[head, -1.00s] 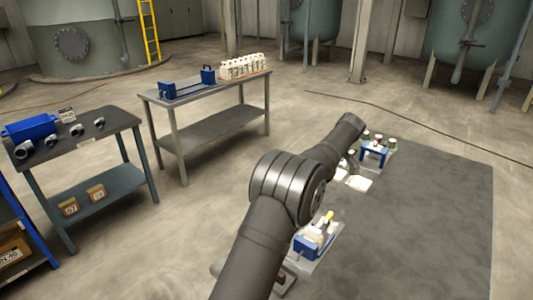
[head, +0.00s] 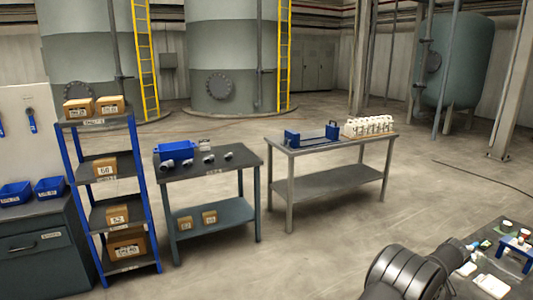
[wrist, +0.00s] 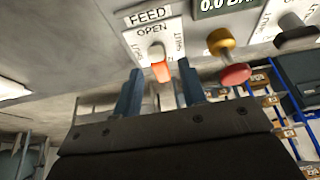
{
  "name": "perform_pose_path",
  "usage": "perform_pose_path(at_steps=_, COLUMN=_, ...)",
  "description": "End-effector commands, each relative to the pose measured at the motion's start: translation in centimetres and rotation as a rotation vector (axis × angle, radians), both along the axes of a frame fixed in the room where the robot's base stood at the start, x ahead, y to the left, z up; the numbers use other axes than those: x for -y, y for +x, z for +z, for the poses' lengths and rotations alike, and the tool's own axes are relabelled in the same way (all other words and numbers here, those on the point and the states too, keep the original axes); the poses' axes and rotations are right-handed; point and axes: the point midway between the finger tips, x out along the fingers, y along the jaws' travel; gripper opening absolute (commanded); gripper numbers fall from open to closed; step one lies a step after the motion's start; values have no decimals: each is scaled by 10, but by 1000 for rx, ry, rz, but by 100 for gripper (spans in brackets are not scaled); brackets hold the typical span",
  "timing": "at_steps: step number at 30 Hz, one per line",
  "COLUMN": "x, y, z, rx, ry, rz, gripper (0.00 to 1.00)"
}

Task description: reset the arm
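My gripper (wrist: 160,72) shows in the wrist view with its two blue-grey fingers well apart, so it is open. The orange-red tip of the FEED valve handle (wrist: 161,72) appears in the gap between the fingertips. I see no finger clearly touching it, and I cannot tell its depth from the fingers. In the head view my arm is at the lower right, and the gripper itself cannot be made out there.
The wrist view shows a panel with a FEED label (wrist: 151,15), a yellow-and-red knob (wrist: 232,68) and a black knob (wrist: 296,36). The head view shows a blue-posted shelf (head: 105,225), a dark table (head: 225,170), a grey bench (head: 340,145) and open floor.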

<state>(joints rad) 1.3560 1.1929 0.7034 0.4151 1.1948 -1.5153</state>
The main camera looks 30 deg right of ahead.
Motion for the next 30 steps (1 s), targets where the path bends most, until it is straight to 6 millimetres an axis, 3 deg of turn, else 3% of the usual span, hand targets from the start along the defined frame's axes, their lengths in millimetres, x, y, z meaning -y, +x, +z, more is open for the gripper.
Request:
perform_pose_path(at_steps=6, x=0, y=4, z=-7, rx=0, ry=-1, rz=0, gripper=38)
perform_pose_path(at_steps=17, x=0, y=2, z=-3, rx=0, ry=-1, rz=-2, gripper=38)
perform_pose_path(at_steps=23, x=1, y=-8, z=21, rx=0, ry=-3, rz=0, gripper=38)
perform_pose_path(at_steps=30, x=1, y=-27, z=65, rx=0, ry=-4, rz=-2, gripper=38)
